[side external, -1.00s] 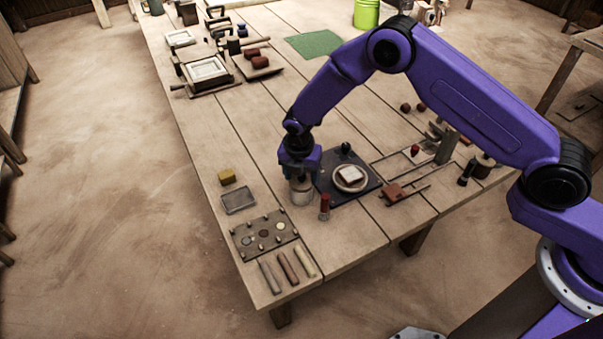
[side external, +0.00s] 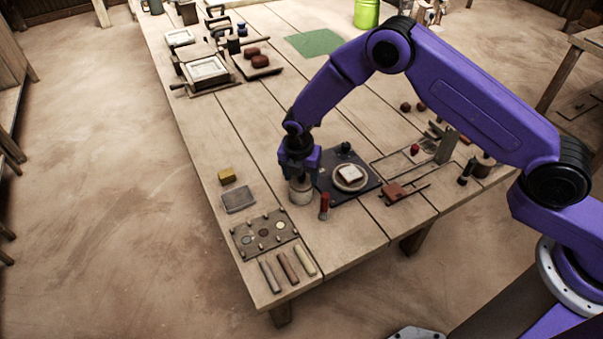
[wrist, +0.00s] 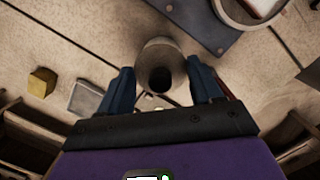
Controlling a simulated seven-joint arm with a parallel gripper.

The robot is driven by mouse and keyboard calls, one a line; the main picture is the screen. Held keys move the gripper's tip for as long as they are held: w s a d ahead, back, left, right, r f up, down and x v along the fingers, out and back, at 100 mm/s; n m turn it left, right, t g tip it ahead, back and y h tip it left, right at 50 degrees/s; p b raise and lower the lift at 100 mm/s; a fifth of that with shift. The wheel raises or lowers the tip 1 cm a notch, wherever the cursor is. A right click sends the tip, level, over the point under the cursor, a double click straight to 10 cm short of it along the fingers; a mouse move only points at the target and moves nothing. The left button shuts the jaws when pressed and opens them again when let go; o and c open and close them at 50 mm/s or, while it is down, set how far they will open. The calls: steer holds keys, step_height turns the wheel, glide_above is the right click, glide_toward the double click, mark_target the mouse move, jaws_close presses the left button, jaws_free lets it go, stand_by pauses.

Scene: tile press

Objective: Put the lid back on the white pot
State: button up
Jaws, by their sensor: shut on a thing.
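The white pot (side external: 301,194) stands on the table near its front left, just left of a dark board. My gripper (side external: 300,177) points straight down right over the pot. In the wrist view, my gripper (wrist: 161,88) has a blue finger on each side of a round pale body with a dark round top, which I take to be the lid (wrist: 161,79). My gripper is shut on it. The lid is at or close above the pot's mouth; whether it touches the rim cannot be told. The pot's mouth is hidden.
A red cylinder (side external: 324,207) stands close to the pot's right. The dark board (side external: 338,191) bears a round plate. A yellow block (side external: 227,176), a grey tray (side external: 239,200) and a board with discs (side external: 246,228) lie left and in front.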

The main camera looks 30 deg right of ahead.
steer(key=o, duration=1.2)
steer(key=shift+r, duration=3.5)
jaws_close()
steer(key=shift+f, duration=2.15)
